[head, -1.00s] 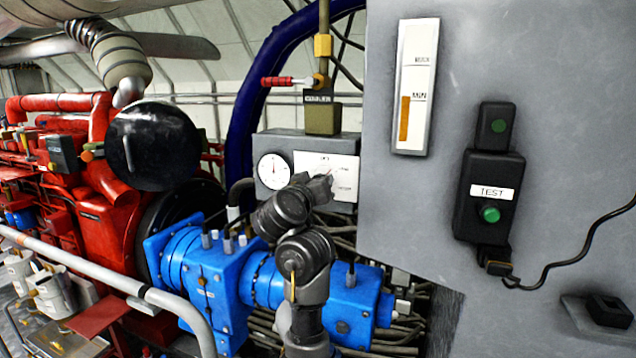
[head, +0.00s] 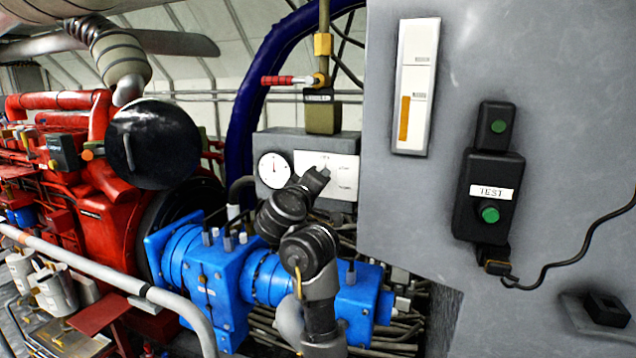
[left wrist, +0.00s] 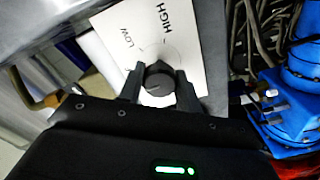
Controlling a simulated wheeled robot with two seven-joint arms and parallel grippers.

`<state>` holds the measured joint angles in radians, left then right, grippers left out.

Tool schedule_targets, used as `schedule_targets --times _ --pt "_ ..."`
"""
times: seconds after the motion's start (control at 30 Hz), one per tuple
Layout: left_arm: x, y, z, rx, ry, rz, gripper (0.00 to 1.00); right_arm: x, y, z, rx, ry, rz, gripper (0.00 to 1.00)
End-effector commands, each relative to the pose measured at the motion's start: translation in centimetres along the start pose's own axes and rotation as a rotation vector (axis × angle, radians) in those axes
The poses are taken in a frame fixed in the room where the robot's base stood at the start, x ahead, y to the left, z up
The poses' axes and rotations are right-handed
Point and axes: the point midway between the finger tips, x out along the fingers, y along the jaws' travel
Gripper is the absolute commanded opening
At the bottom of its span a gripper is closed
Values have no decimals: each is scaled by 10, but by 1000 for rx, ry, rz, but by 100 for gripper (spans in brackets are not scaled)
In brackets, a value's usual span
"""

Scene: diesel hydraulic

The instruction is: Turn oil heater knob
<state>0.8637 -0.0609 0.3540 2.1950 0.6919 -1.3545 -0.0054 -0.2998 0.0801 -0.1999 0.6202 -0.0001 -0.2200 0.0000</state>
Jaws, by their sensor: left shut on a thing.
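The oil heater knob (left wrist: 159,78) is a small dark round knob on a white plate (left wrist: 125,42) marked LOW and HIGH in the left wrist view. My left gripper (left wrist: 159,84) is shut on it, with one dark finger on each side. In the head view the same white plate (head: 341,172) is on a grey box (head: 272,146) beside a round gauge. My left gripper (head: 318,178) reaches up in front of the plate there and hides the knob. Which way the knob points is hard to tell. My right gripper is in neither view.
A large grey panel (head: 480,55) with a black TEST switch box (head: 489,196) and cable stands at the right. Blue pump housings (head: 205,285) and pipes lie around my left arm. A grey handrail (head: 110,278) crosses the lower left, before the red engine (head: 105,225).

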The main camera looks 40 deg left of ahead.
Motion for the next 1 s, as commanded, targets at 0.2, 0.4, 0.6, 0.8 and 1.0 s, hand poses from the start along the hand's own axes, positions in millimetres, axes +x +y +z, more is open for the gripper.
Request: schedule_targets --times 0.2,0.4,0.6,0.8,1.0 --pt "0 -1 2 -18 -5 -2 11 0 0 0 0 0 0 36" --pt "0 -1 2 -18 -5 -2 11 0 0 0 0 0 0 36" --pt "0 -1 2 -17 -4 -2 50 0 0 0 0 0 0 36" --pt "0 -1 1 -16 -2 -1 56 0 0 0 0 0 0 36" --pt "-1 2 2 -15 -4 1 56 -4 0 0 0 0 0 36"
